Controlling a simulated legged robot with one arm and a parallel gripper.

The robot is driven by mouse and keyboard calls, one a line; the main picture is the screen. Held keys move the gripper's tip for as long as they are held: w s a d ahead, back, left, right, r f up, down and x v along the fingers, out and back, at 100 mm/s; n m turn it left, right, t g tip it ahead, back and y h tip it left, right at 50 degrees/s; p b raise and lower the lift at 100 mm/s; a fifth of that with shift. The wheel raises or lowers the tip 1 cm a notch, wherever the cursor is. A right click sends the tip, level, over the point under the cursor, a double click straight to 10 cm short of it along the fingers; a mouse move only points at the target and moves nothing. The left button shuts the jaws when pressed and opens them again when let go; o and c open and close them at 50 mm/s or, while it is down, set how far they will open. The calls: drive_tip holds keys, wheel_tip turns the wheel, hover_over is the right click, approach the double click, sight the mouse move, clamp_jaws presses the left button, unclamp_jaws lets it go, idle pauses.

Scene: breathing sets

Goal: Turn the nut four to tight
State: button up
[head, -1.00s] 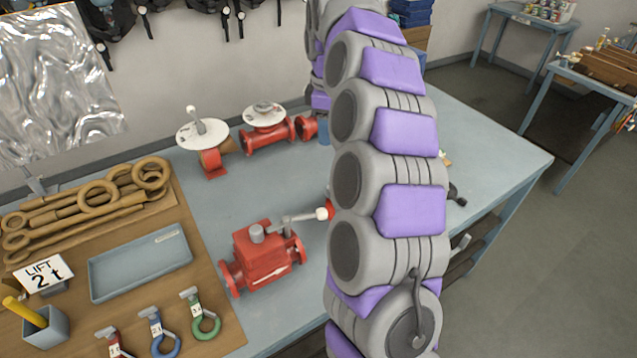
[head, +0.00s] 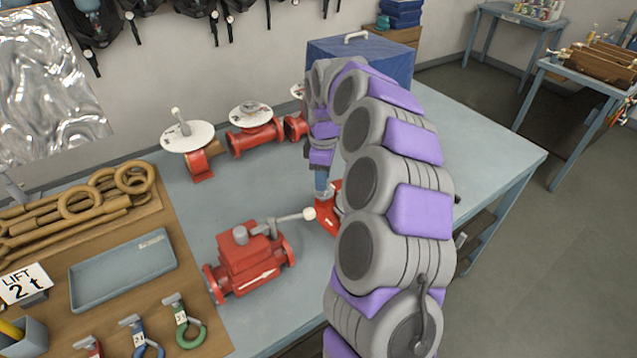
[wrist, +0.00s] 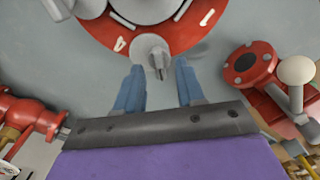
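In the wrist view a red round flange (wrist: 184,38) fills the top middle, with white marks "4" and "1" on its face. A grey nut with a stud (wrist: 152,50) sits at its near edge, just right of the "4". My gripper (wrist: 159,66) has two blue fingers spread apart, one on each side below the nut. No contact with the nut can be seen. In the head view the red flange (head: 328,216) is partly hidden behind my arm, and my gripper (head: 321,183) shows above it. The nut cannot be made out there.
A red valve block with a lever (head: 250,262) stands left of the flange. Red pipe fittings (head: 254,137) and a white-disc valve (head: 190,138) stand at the back. A blue tray (head: 125,272) lies on the brown board. A blue box (head: 400,65) stands behind my arm.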

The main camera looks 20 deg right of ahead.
drive_tip(key=shift+d+f, duration=0.35)
drive_tip(key=shift+d, duration=0.25)
drive_tip(key=shift+d+f, duration=0.35)
drive_tip(key=shift+d, duration=0.2)
drive_tip(key=a, duration=0.3)
drive_tip(key=shift+a, duration=0.45)
drive_tip(key=shift+c, duration=0.8)
drive_tip(key=shift+d, duration=0.1)
drive_tip(key=shift+c, duration=0.7)
drive_tip(key=d, duration=0.2)
drive_tip(key=shift+s+d, duration=0.1)
drive_tip(key=shift+d, duration=0.2)
clamp_jaws()
drive_tip(key=shift+a, duration=0.45)
